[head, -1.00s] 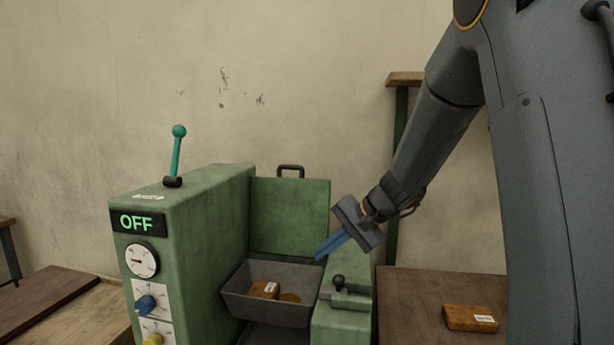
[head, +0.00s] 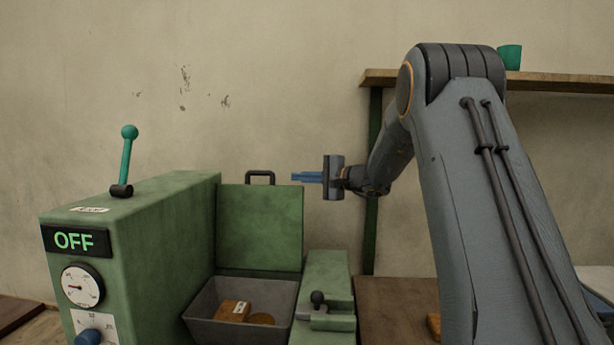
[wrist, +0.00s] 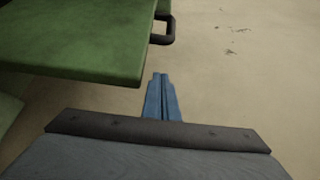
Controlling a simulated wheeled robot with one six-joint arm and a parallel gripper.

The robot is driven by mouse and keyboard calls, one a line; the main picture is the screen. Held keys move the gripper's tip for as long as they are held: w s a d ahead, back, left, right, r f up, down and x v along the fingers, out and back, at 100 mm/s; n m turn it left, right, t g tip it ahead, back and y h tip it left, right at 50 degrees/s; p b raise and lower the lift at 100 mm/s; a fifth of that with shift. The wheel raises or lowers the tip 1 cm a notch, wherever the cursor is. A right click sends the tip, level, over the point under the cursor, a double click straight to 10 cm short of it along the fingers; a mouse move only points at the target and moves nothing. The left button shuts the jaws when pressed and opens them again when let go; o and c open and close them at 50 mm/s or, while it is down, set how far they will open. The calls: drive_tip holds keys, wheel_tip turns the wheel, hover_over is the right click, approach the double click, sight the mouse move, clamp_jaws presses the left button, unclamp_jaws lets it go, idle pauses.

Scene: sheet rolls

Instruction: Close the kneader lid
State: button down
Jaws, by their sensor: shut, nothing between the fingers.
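The green kneader (head: 150,250) stands at the left and centre in the head view. Its green lid (head: 260,228) stands upright behind the open grey trough (head: 200,308), with a dark handle (head: 260,176) on its top edge. The trough holds a brown labelled block (head: 232,311) and a round brown piece. My gripper (head: 293,177) is shut and empty, its blue fingers pointing left just right of the handle. In the wrist view the fingers (wrist: 161,78) are together, with the lid (wrist: 80,40) at upper left and the handle (wrist: 165,25) ahead, apart from the tips.
The kneader has a teal-knobbed lever (head: 127,160), an OFF display (head: 74,240) and a gauge (head: 83,284). A small dark-knobbed latch (head: 317,300) sits right of the trough. A wooden shelf (head: 540,82) with a green cup (head: 509,57) is at right. The wall behind is bare.

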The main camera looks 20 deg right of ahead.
drive_tip(key=shift+w+a+r+p, duration=0.15)
drive_tip(key=shift+a+p, duration=0.45)
drive_tip(key=shift+a, duration=0.3)
drive_tip(key=shift+w+a+f+p, duration=0.1)
drive_tip(key=shift+w+a+p, duration=0.1)
drive_tip(key=shift+a+p, duration=0.55)
drive_tip(key=shift+w+a+r+p, duration=0.15)
drive_tip(key=shift+a+p, duration=0.3)
drive_tip(key=shift+a, duration=0.6)
drive_tip(key=shift+f, duration=0.1)
drive_tip(key=shift+s+f+b, duration=0.1)
drive_tip(key=shift+b, duration=0.3)
